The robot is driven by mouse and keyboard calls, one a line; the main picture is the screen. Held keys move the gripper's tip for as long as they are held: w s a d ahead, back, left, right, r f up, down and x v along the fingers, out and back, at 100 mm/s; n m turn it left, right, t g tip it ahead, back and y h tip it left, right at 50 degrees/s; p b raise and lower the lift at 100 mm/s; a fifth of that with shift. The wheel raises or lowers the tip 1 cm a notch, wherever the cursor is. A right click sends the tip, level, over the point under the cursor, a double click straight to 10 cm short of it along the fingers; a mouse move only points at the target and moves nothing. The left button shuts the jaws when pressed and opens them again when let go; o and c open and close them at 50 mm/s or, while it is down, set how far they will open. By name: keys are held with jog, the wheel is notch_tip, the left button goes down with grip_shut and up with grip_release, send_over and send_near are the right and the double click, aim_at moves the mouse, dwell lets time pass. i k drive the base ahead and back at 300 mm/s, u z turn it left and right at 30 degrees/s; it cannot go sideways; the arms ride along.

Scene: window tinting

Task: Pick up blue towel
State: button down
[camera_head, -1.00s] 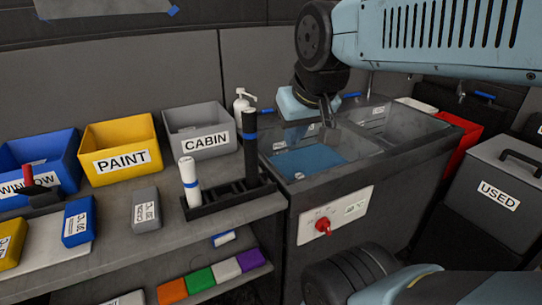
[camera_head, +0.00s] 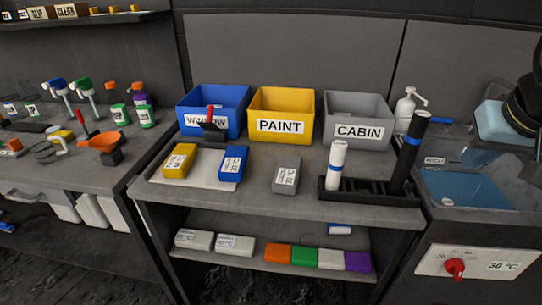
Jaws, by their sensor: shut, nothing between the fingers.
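A small blue block-shaped bundle with a white label (camera_head: 233,163), which looks like the blue towel, lies on the workbench in front of the blue WINDOW bin (camera_head: 212,112). A yellow one (camera_head: 179,161) lies to its left and a grey one (camera_head: 286,175) to its right. My gripper (camera_head: 497,124) shows only in part at the right edge, above the water basin and far to the right of the blue bundle.
Yellow PAINT (camera_head: 281,116) and grey CABIN (camera_head: 357,120) bins stand behind the bundles. A black rack (camera_head: 372,192) holds upright white and black cylinders. The basin (camera_head: 470,188) is at right. A tool bench (camera_head: 75,160) is at left. The lower shelf holds coloured blocks.

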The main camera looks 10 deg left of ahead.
aim_at(233, 166)
jog(key=z, duration=0.05)
jog(key=k, duration=0.5)
jog(key=u, duration=0.55)
jog(key=i, duration=0.5)
jog(key=u, duration=1.5)
jog(key=k, duration=0.4)
jog(key=u, duration=0.05)
